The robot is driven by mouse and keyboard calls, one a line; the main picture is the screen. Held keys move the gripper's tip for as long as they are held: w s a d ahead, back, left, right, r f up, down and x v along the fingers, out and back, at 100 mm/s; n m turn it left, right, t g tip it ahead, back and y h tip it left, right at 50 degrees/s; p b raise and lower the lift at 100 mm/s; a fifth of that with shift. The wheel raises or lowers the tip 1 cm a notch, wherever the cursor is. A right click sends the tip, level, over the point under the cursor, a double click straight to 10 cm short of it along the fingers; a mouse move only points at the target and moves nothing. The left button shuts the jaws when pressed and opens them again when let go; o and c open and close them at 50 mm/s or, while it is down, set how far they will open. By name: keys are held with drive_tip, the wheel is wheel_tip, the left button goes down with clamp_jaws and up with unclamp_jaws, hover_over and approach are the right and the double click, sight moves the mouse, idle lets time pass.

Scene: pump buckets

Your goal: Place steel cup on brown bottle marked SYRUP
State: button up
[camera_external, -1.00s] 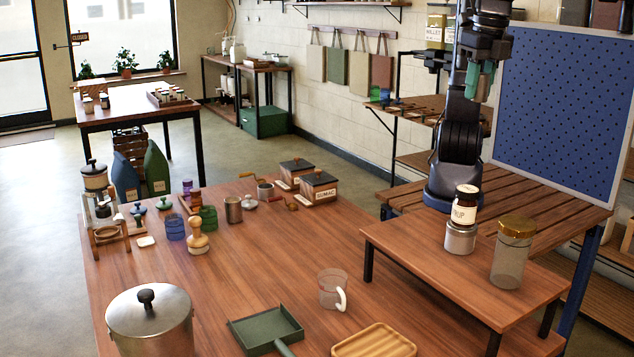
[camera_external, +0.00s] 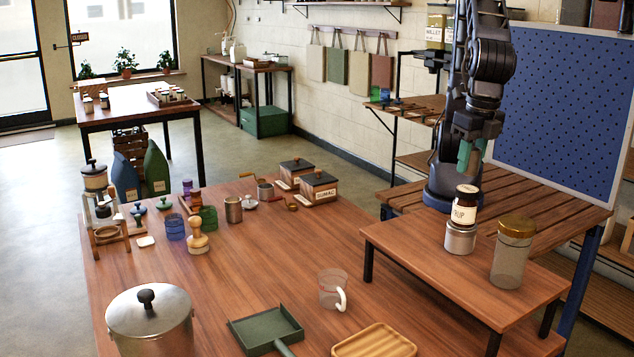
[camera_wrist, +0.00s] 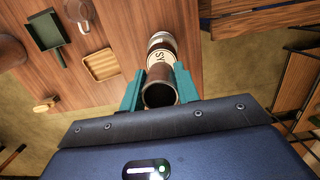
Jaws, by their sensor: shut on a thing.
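The brown bottle (camera_external: 466,194) has a dark cap and a pale label ending in "RUP". It stands upright on a short steel canister (camera_external: 460,238) on the raised wooden stand. My gripper (camera_external: 466,157) is a little above the bottle in the external view. In the wrist view, its teal fingers are shut on a round, open-mouthed cup (camera_wrist: 159,95), apparently the steel cup, tinted brown. The bottle's label (camera_wrist: 160,58) shows just beyond the cup, overlapped by it. I cannot tell the gap between cup and bottle.
A glass jar with a brass lid (camera_external: 513,252) stands close right of the bottle. The lower table holds a clear mug (camera_external: 333,288), a green dustpan (camera_external: 265,328), a ribbed wooden tray (camera_external: 374,342) and a large steel pot (camera_external: 149,322). The stand's left part is clear.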

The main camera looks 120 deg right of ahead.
sight(469, 172)
drive_tip(key=shift+f, duration=1.55)
drive_tip(key=shift+f, duration=0.1)
drive_tip(key=o, duration=1)
drive_tip(key=shift+c, duration=0.2)
wheel_tip(469, 172, up, 12)
drive_tip(key=a, duration=0.1)
drive_tip(key=shift+a, duration=0.25)
drive_tip(key=d+r+m+y, duration=0.15)
drive_tip(key=d+m, duration=0.35)
drive_tip(key=d, duration=0.6)
drive_tip(key=s+d+m+t, duration=0.1)
drive_tip(key=s+d+m, duration=0.2)
drive_tip(key=d, duration=0.4)
drive_tip(key=s+d+f+m+t, duration=0.1)
drive_tip(key=s+d+m+t, duration=0.1)
drive_tip(key=d+m, duration=0.3)
drive_tip(key=s+d+f+m+t, duration=0.1)
drive_tip(key=s+d+m, duration=0.3)
drive_tip(key=d, duration=0.6)
drive_tip(key=shift+d+f+m+t, duration=0.2)
drive_tip(key=shift+m+t, duration=0.1)
drive_tip(key=shift+m, duration=0.2)
